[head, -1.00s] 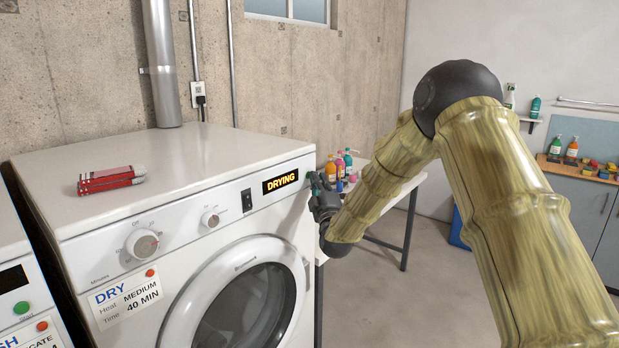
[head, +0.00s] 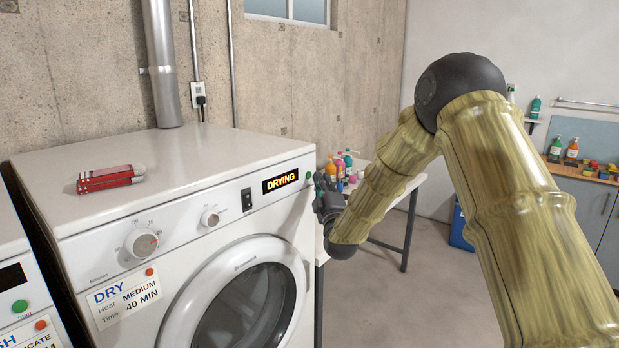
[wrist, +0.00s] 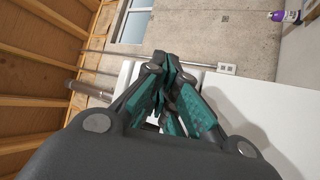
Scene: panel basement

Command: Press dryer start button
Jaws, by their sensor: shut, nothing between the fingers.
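The white dryer (head: 75,219) stands at the left in the head view, and its display (head: 281,181) reads DRYING in orange. A small green button (head: 309,176) shows at the right end of its control panel. My gripper (head: 321,180) is just right of this button, with a small visible gap between them. In the wrist view my gripper (wrist: 166,66) has its teal-padded fingers closed together, with nothing between them. The dryer's white top (wrist: 255,120) lies at the right there; the button is not visible in that view.
A red-handled tool (head: 108,178) lies on the dryer's top. Several coloured bottles (head: 342,165) stand on the table (head: 412,183) behind my gripper. Another machine with a green Start button (head: 20,306) is at the far left. Open floor lies to the right.

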